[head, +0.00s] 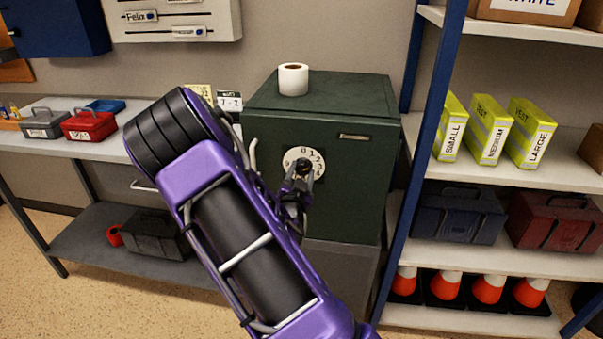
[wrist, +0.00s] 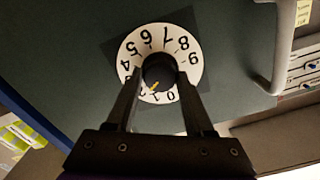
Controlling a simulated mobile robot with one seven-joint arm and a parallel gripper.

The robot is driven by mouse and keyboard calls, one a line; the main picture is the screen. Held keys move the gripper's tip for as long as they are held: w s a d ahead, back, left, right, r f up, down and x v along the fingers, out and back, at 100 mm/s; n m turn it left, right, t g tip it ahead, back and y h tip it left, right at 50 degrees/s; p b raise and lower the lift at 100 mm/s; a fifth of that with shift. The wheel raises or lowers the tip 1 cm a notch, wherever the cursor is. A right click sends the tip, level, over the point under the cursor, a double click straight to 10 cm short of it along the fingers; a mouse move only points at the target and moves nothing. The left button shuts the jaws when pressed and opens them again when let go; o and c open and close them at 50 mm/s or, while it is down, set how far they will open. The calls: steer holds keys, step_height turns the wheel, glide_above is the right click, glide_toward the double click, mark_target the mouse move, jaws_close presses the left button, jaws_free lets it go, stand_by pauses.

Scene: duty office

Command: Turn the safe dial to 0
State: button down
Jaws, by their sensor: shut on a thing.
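The dark green safe (head: 340,110) stands in the middle of the head view. Its white numbered dial (head: 317,168) is on the front, with 0 near the top. In the wrist view the dial (wrist: 189,72) appears upside down. My gripper (head: 301,168) is shut on the black dial knob (wrist: 160,72), with one finger on each side, and the fingertips (wrist: 159,78) show in the wrist view. The knob's yellow mark points to the lower left there, near 1 and 2. The 0 is a little right of it. My left finger hides part of the scale around 3.
A toilet roll (head: 293,79) stands on the safe, and a door handle (wrist: 288,45) is beside the dial. A shelf unit (head: 440,120) with yellow vest boxes and cones is close on the right. A workbench (head: 60,145) with toolboxes is at the left.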

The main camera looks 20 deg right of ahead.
steer(key=shift+n, duration=0.3)
steer(key=shift+f+n+b, duration=0.1)
steer(key=shift+n+b, duration=0.5)
steer(key=shift+n, duration=0.4)
steer(key=n, duration=0.3)
steer(key=shift+n+b, duration=0.3)
steer(key=shift+b, duration=0.05)
steer(key=n, duration=0.5)
steer(key=shift+n, duration=0.3)
steer(key=shift+c, duration=1.4)
jaws_free()
steer(key=shift+a, duration=0.1)
